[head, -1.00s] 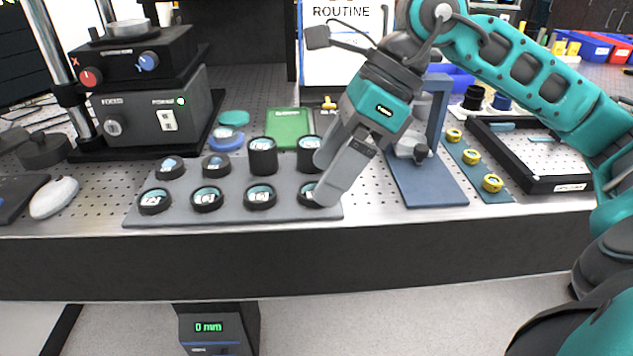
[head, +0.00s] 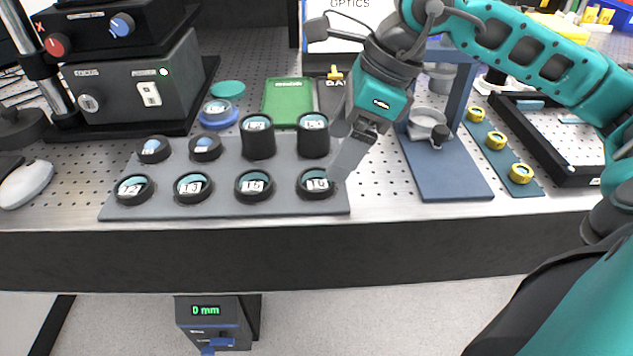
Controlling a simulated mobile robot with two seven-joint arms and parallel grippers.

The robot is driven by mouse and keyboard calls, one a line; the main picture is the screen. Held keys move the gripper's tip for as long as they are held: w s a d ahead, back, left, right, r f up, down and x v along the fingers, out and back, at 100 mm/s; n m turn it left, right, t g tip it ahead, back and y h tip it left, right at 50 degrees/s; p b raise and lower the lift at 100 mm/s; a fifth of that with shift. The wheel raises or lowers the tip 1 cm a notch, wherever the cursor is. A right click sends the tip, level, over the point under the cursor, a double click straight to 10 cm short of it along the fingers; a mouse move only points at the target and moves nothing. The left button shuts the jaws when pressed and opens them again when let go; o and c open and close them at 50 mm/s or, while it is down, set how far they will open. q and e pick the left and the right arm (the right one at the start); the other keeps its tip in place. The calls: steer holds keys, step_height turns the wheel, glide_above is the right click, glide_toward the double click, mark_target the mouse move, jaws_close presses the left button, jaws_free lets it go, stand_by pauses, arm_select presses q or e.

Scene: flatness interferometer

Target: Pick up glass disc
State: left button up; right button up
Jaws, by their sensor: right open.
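Several round glass discs in black rings stand on a grey tray (head: 225,215) at the table's front. They look pale with number labels. The front-row disc at the tray's right end (head: 317,180) is closest to my right gripper (head: 345,168). This gripper is open, pointing down beside that disc's right edge. Its far finger is partly hidden, and I cannot tell whether it touches the ring. Two taller black cylinders (head: 258,142) with glass tops stand behind. Another labelled disc sits in a blue ring (head: 218,122) behind the tray. My left gripper is not in view.
A blue stand (head: 445,178) is just right of my gripper, with a strip of yellow rings (head: 495,141) beyond. A green box (head: 288,100) lies behind the tray. A grey control box (head: 130,85) stands at left. A white mouse-like object (head: 26,184) lies far left.

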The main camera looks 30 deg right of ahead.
mark_target(320, 179)
steer(key=x, duration=0.6)
steer(key=shift+s+a+r, duration=0.1)
steer(key=shift+a, duration=0.1)
steer(key=c, duration=1.2)
